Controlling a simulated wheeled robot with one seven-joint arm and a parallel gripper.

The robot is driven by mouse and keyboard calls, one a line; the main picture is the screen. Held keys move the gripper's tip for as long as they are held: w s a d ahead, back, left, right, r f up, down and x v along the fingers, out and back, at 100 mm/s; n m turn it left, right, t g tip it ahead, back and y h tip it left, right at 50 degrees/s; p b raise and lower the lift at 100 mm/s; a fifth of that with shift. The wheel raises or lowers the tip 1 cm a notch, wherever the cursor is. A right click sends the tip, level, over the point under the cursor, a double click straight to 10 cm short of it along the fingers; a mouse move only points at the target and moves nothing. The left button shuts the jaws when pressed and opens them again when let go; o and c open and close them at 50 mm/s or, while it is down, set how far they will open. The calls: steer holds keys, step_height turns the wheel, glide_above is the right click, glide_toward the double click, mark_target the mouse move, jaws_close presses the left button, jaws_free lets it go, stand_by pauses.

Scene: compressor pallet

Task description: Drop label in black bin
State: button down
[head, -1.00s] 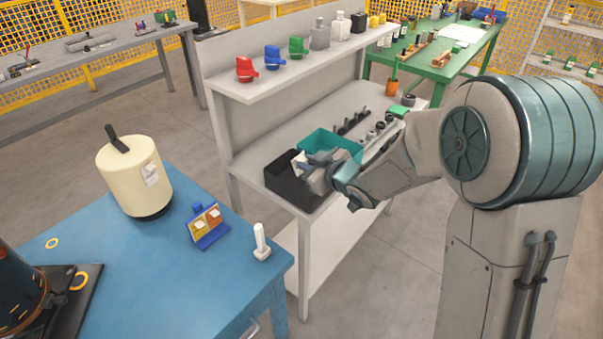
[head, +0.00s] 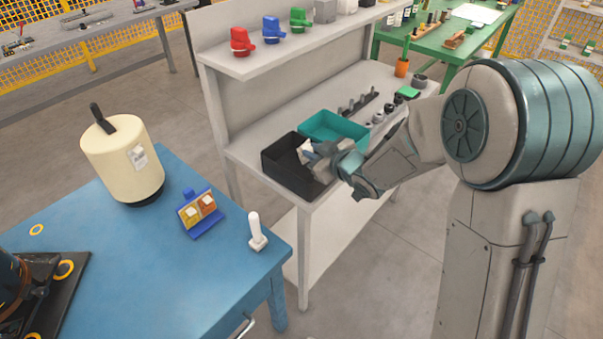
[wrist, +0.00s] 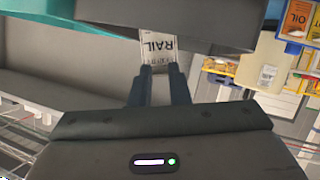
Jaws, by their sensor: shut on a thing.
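The label (wrist: 157,47) is a pale tag with dark print reading "RAIL". My gripper (wrist: 160,71) is shut on its lower end in the wrist view. In the head view the white label (head: 305,152) shows at the tip of my gripper (head: 313,157), at the black bin's right part. The black bin (head: 283,163) sits on the grey bench, its opening facing up. In the wrist view the dark bin (wrist: 195,14) is beyond the label. I cannot tell how high the label is above the bin floor.
A teal bin (head: 335,125) stands right behind the black bin. Small parts lie along the bench (head: 385,80) farther back. A shelf (head: 300,48) with coloured items is above. A blue table (head: 150,260) with a cream canister (head: 122,160) is at the left.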

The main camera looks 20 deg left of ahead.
steer(key=shift+f, duration=0.1)
steer(key=c, duration=1.3)
jaws_free()
steer(key=shift+d, duration=0.1)
steer(key=v, duration=1.3)
steer(key=shift+s+d+p, duration=0.25)
steer(key=shift+p, duration=0.15)
